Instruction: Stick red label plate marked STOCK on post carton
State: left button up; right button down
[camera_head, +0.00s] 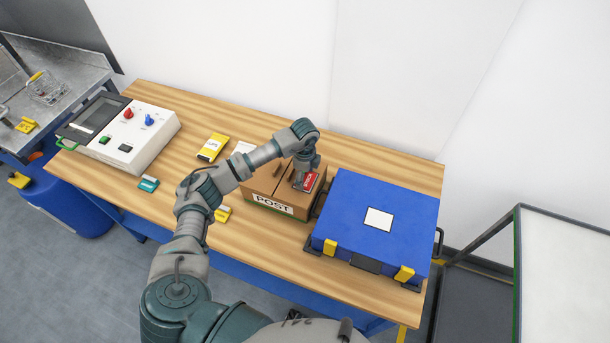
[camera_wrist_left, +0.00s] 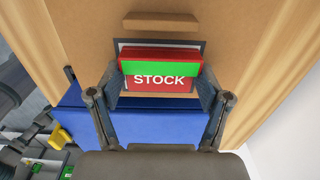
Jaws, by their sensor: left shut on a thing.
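The brown post carton (camera_head: 264,189), marked POST on its front, stands on the wooden table. In the left wrist view its top (camera_wrist_left: 110,27) fills the upper middle. The red label plate (camera_head: 309,182) is at the right part of the carton's top. In the left wrist view the plate (camera_wrist_left: 158,82) reads STOCK and has a green band. A dark and pale outlined patch shows behind it. My left gripper (camera_head: 303,178) is shut on the plate, with a finger at each side of it. Whether the plate touches the carton is hard to tell. My right gripper is not in view.
A blue case (camera_head: 350,211) with yellow latches stands close to the right of the carton. A white control box (camera_head: 145,135) is at the table's left. Yellow plates (camera_head: 213,147) and a teal plate (camera_head: 148,184) lie between. The table's back strip is clear.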

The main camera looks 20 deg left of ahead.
pick_arm(q)
jog(key=o, duration=0.7)
jog(key=shift+f, duration=0.1)
jog(key=shift+o, duration=0.7)
jog(key=shift+a, duration=0.1)
notch_tip(320, 180, up, 12)
jog(key=shift+f, duration=0.1)
